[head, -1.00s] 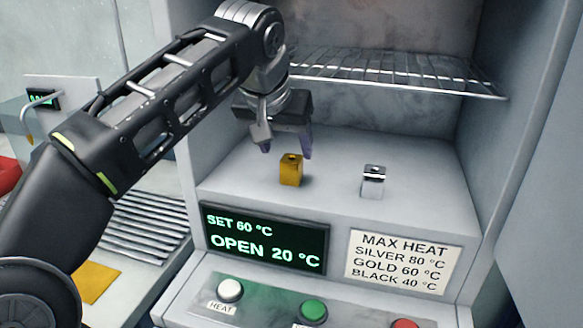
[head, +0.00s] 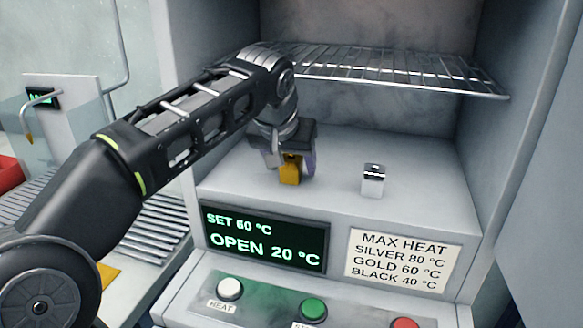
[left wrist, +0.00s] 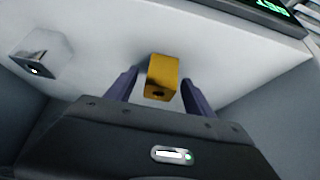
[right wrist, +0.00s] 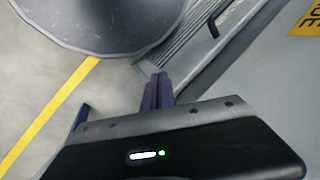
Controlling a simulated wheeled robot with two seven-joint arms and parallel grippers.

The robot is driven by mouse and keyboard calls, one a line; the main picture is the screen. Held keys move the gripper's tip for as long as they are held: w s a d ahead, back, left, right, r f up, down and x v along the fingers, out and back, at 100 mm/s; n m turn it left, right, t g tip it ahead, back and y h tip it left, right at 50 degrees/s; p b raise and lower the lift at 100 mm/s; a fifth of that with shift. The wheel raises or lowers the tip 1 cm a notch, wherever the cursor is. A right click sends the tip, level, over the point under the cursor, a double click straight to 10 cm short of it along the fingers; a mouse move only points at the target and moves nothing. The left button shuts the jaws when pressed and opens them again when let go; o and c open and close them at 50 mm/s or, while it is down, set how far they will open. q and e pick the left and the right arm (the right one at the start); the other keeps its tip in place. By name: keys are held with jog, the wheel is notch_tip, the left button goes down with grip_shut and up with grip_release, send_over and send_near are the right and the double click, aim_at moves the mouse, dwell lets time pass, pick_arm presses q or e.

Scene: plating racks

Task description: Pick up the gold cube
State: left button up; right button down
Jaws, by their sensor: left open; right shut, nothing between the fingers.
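The gold cube (head: 290,170) stands on the floor of the open oven chamber, a small block with a dark hole in its top. My left gripper (head: 291,168) is down around it, with one finger on either side. In the left wrist view the gold cube (left wrist: 162,78) sits between the two open fingers of the left gripper (left wrist: 158,90), with small gaps visible. My right gripper (right wrist: 158,90) shows only in the right wrist view; its fingers are together and empty, away from the oven.
A silver cube (head: 373,180) stands to the right on the same chamber floor. A wire rack (head: 400,75) spans the chamber above. The display (head: 265,238) reads SET 60 °C, OPEN 20 °C. A label (head: 403,262) lists maximum heats. Buttons (head: 313,309) line the front.

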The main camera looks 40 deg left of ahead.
pick_arm(q)
jog(key=shift+c, duration=0.3)
dwell(0.4)
grip_shut()
dwell(0.4)
